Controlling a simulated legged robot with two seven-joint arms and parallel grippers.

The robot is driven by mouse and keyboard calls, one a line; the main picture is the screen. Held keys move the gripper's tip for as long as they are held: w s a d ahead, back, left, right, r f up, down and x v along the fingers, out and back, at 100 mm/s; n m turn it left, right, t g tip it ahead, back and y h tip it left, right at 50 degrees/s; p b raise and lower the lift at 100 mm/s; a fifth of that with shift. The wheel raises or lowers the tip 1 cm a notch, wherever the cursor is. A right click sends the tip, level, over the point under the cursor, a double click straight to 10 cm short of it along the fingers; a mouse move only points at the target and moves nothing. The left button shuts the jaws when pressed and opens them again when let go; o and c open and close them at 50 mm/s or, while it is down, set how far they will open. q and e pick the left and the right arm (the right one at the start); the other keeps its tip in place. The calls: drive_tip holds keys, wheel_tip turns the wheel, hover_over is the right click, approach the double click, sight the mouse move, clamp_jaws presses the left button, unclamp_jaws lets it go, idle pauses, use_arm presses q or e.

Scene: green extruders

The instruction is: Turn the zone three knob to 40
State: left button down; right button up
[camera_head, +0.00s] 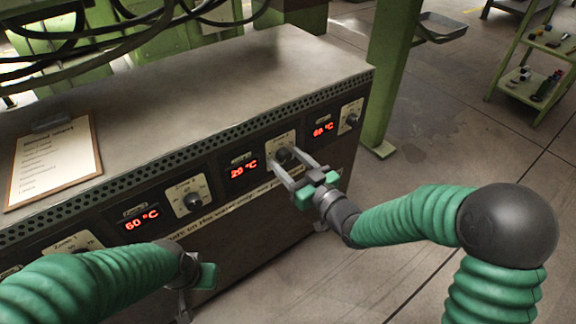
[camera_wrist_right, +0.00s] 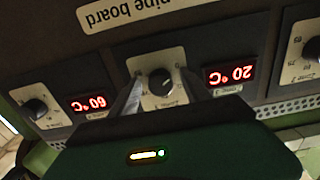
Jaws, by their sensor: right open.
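The zone three knob (camera_head: 283,154) is a dark round knob on a pale dial plate on the front of the control cabinet. The red display left of it (camera_head: 243,170) reads 20 °C. My right gripper (camera_head: 286,159) is open, with its fingers pointing at this knob, one on either side. In the right wrist view, which is upside down, the knob (camera_wrist_right: 160,82) sits between the two fingertips; contact cannot be made out. The 20 °C display (camera_wrist_right: 231,74) is beside it. My left gripper (camera_head: 190,290) is low at the front, mostly hidden by its own wrist.
Other knobs, such as one at left (camera_head: 193,201) and one at right (camera_head: 350,118), share the panel. Two other displays read 60 °C. A clipboard (camera_head: 54,160) lies on the cabinet top (camera_head: 200,85). A green post (camera_head: 391,75) stands behind. Floor at right is open.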

drive_tip(key=shift+w, duration=0.1)
clamp_jaws()
idle(0.3)
drive_tip(key=shift+r+m+p, duration=0.2)
drive_tip(key=shift+m+p, duration=0.3)
drive_tip(key=shift+p, duration=0.3)
drive_tip(key=m+p, duration=0.6)
drive_tip(key=p, duration=0.1)
drive_tip(key=shift+r+m, duration=0.1)
drive_tip(key=shift+m, duration=0.2)
drive_tip(key=shift+f+m+p, duration=0.2)
drive_tip(key=shift+m+p, duration=1.75)
drive_tip(key=shift+m, duration=0.15)
